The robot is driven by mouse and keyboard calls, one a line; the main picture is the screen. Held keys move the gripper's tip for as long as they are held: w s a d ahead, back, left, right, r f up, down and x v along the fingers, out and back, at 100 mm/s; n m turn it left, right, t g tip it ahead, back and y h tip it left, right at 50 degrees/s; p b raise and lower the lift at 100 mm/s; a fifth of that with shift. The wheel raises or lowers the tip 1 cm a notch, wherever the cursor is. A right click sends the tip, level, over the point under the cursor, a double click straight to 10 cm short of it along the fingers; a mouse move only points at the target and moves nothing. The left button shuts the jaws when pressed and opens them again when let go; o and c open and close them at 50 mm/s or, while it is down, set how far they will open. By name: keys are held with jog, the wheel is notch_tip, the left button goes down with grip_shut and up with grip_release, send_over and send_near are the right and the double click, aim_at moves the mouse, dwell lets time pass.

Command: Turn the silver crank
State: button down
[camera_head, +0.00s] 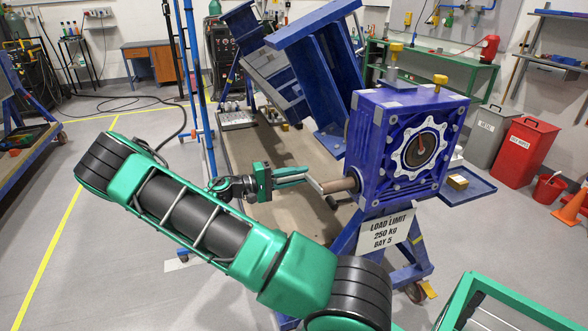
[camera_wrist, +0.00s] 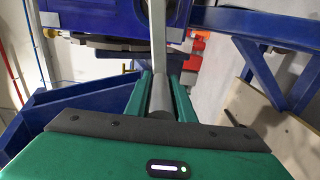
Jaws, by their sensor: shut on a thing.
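The silver crank (camera_head: 316,186) sits on the brownish shaft (camera_head: 340,185) at the left side of the blue gearbox (camera_head: 385,150). My gripper (camera_head: 303,175) reaches it from the left, with green fingers shut on the crank's grip. In the wrist view, the grey round grip (camera_wrist: 161,98) lies between the two fingers of my gripper (camera_wrist: 161,84). The silver crank arm (camera_wrist: 158,45) runs up from it toward the blue housing. The fingers hide part of the grip.
The gearbox stands on a blue wheeled frame with a load-limit sign (camera_head: 384,235). Large blue steel beams (camera_head: 320,60) stand behind my gripper. A green frame (camera_head: 500,305) is at the lower right. A red bin (camera_head: 525,152) stands at the right. Floor at left is mostly clear.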

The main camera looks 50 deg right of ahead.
jog(key=s+a+f+n, duration=0.5)
jog(key=s+f+n, duration=0.5)
jog(key=n, duration=0.6)
jog(key=shift+s+a+f, duration=0.15)
jog(key=shift+s+a, duration=0.05)
jog(key=shift+s, duration=0.05)
dwell(0.3)
jog(key=c, duration=1.5)
grip_release()
jog(key=shift+c, duration=0.2)
jog(key=v, duration=1.1)
jog(key=shift+w, duration=0.1)
